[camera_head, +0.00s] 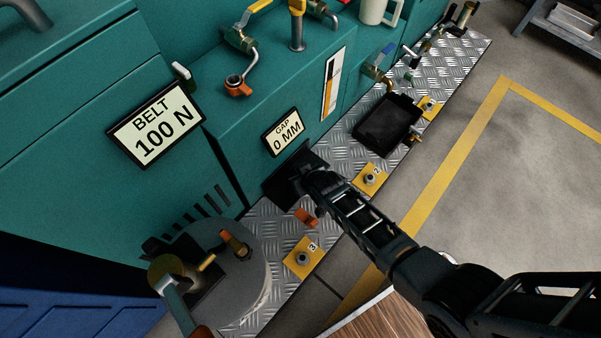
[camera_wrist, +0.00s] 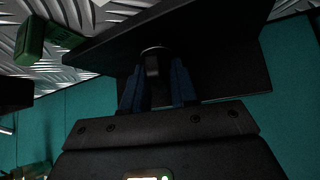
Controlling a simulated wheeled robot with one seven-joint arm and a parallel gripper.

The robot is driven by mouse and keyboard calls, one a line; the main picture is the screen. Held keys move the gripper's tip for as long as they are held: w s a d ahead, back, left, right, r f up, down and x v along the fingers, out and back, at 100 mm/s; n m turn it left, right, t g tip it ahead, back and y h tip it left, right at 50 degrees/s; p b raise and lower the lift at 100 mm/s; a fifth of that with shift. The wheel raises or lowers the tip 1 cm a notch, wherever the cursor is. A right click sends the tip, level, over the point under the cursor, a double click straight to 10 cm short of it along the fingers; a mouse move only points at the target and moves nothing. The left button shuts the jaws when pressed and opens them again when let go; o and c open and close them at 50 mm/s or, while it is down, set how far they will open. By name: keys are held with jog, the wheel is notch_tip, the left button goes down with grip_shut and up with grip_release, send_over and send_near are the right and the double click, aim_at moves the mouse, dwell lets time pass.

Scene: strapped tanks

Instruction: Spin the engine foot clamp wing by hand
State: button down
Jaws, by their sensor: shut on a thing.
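My gripper (camera_head: 306,178) reaches down to a black foot bracket (camera_head: 277,187) at the base of the teal engine housing. In the wrist view the bracket (camera_wrist: 225,60) is a broad dark plate. There my gripper (camera_wrist: 155,90) has its two bluish fingers closed on a small dark upright piece (camera_wrist: 152,65), which appears to be the clamp wing. The wing's shape and angle are mostly hidden by the fingers and shadow. In the head view my gripper covers it.
Yellow plates with bolts, one marked 3 (camera_head: 303,258), lie on the checkered metal deck (camera_head: 262,218). An orange piece (camera_head: 306,217) sits near my gripper. A black tray (camera_head: 387,124) stands farther back. A round grey tank (camera_head: 240,275) is at lower left. Signs read BELT 100 N (camera_head: 156,122) and GAP 0 MM (camera_head: 283,132).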

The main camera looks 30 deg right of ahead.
jog(key=shift+d+m+h, duration=0.1)
jog(key=shift+m+h, duration=0.2)
jog(key=shift+m, duration=0.1)
jog(key=shift+f, duration=0.15)
jog(key=shift+m+h+b, duration=0.6)
jog(key=shift+m+b, duration=0.15)
jog(key=shift+m, duration=0.15)
jog(key=c, duration=1.1)
grip_release()
jog(key=shift+o, duration=0.2)
jog(key=shift+s+r+p, duration=0.3)
jog(key=shift+r+p, duration=0.35)
jog(key=shift+p, duration=0.1)
jog(key=p+v, duration=0.5)
jog(key=v, duration=0.2)
